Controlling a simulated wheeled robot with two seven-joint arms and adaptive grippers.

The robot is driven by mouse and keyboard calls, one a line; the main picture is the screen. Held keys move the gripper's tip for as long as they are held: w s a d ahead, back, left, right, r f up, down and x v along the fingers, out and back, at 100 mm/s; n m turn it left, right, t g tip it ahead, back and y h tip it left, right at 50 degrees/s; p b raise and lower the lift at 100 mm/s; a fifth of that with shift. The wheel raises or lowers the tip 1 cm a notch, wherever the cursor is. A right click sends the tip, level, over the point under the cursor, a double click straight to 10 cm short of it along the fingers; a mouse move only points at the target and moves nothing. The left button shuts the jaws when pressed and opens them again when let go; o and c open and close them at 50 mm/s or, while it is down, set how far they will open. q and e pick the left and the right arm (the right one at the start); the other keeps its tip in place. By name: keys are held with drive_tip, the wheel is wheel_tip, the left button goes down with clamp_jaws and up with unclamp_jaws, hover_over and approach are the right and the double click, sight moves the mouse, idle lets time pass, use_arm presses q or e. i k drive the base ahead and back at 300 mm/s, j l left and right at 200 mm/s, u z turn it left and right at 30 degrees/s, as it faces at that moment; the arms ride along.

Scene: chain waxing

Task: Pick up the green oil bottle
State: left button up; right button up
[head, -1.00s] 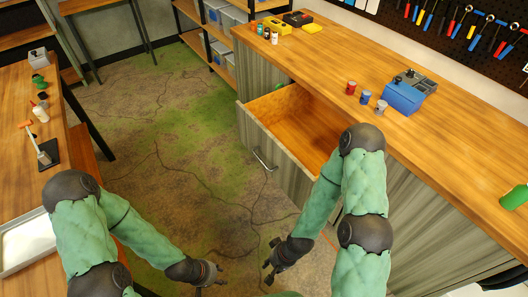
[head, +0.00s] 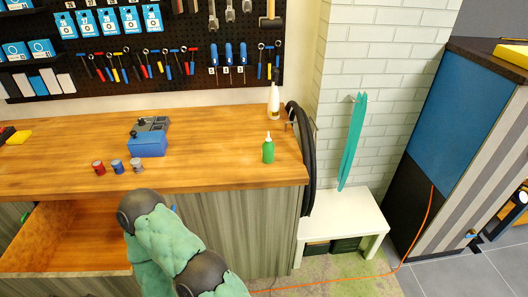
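The green oil bottle (head: 268,150) stands upright on the wooden workbench (head: 215,160), near its right end. It has a pale, narrow tip. Nothing touches it. One of my arms comes up from the bottom of the head view, below and left of the bottle, in front of the bench. Its gripper is outside the picture. My other gripper is not in view either.
An open, empty-looking drawer (head: 85,240) juts from the bench at left. Several small cans, including a red can (head: 98,167), and a blue box (head: 148,144) stand left of the bottle. A white bottle (head: 273,102) stands behind it. A white bench (head: 345,222) is at right.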

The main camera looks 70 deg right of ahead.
sight(268, 147)
drive_tip(key=z, duration=2.45)
